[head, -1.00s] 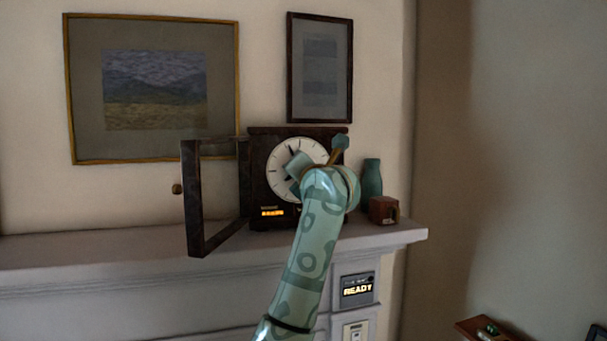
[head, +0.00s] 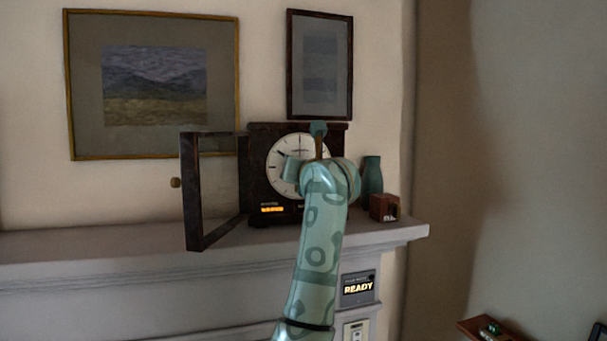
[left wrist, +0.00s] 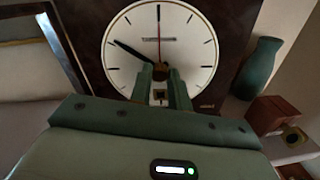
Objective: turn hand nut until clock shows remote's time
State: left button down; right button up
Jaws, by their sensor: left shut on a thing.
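The dark wooden clock (head: 258,165) stands on the mantel with its glazed door (head: 192,200) swung open to the left. Its white dial also shows in the left wrist view (left wrist: 195,50). There a long black hand (left wrist: 130,49) points to the upper left, near ten, and a thin red hand (left wrist: 158,20) points straight up. A short hour hand cannot be made out. My left gripper (left wrist: 160,80) is shut on the hand nut (left wrist: 160,69) at the dial's centre. In the head view my wrist hides the nut and the dial's lower right. My right gripper is out of view. I cannot identify the remote.
A teal vase (head: 372,177) and a small brown box (head: 384,207) stand right of the clock on the mantel (head: 110,248). A lit panel reading READY (head: 358,288) is below. A small shelf (head: 475,328) is at the lower right. Two framed pictures hang above.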

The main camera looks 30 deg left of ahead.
pick_arm(q)
jog(key=shift+w+f+n+b, duration=0.1)
jog(key=shift+n+b, duration=1.9)
jog(key=shift+n, duration=2.55)
jog(key=shift+f+n+b, duration=0.1)
jog(key=shift+n+b, duration=1.85)
jog(key=shift+n, duration=2.6)
jog(key=c, duration=1.3)
grip_release()
jog(key=shift+r, duration=0.15)
jog(key=v, duration=1.6)
jog(key=shift+d+b, duration=0.15)
jog(key=shift+b, duration=0.2)
